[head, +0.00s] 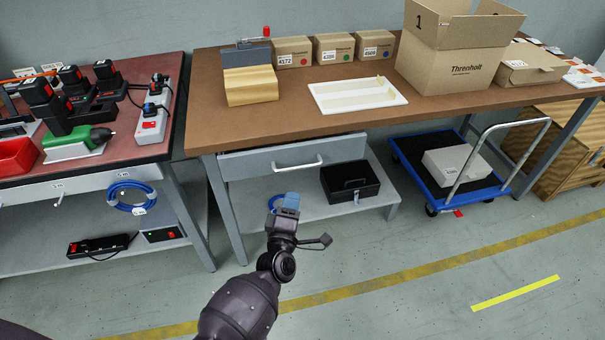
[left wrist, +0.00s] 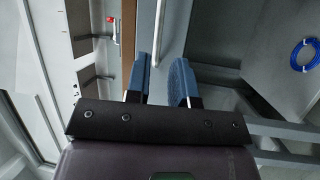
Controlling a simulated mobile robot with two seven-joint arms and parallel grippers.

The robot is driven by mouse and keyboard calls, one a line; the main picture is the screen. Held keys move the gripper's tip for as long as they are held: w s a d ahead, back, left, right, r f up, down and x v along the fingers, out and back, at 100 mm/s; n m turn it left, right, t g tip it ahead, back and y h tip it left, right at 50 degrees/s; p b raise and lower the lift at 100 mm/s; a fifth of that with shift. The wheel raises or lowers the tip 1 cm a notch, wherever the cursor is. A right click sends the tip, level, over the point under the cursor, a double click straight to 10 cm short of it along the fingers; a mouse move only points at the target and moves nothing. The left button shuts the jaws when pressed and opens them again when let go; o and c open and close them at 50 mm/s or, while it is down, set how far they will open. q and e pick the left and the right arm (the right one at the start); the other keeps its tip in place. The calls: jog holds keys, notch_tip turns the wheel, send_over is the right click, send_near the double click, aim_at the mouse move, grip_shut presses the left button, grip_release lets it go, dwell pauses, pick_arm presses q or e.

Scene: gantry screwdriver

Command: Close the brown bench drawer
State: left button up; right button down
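The brown bench (head: 330,112) has a grey drawer (head: 240,167) with a white bar handle (head: 298,167) under its top. My left gripper (head: 288,203) is in front of and below the drawer, apart from the handle in the head view. In the left wrist view my left gripper (left wrist: 160,82) has its two blue fingers apart with nothing between them. The handle (left wrist: 158,35) shows beyond the gap, lined up with it. My right gripper is out of view.
A black cash box (head: 350,182) stands on the shelf below the drawer. A red-topped bench (head: 110,150) with tools stands left, with a blue cable coil (head: 130,197) hanging at its front. A blue cart (head: 430,185) stands right. The floor in front is clear.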

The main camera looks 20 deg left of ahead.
aim_at(300, 167)
pick_arm(q)
jog(key=shift+n, duration=0.5)
jog(key=shift+b+x, duration=0.9)
jog(key=shift+x, duration=4.8)
jog(key=shift+r, duration=0.1)
grip_shut()
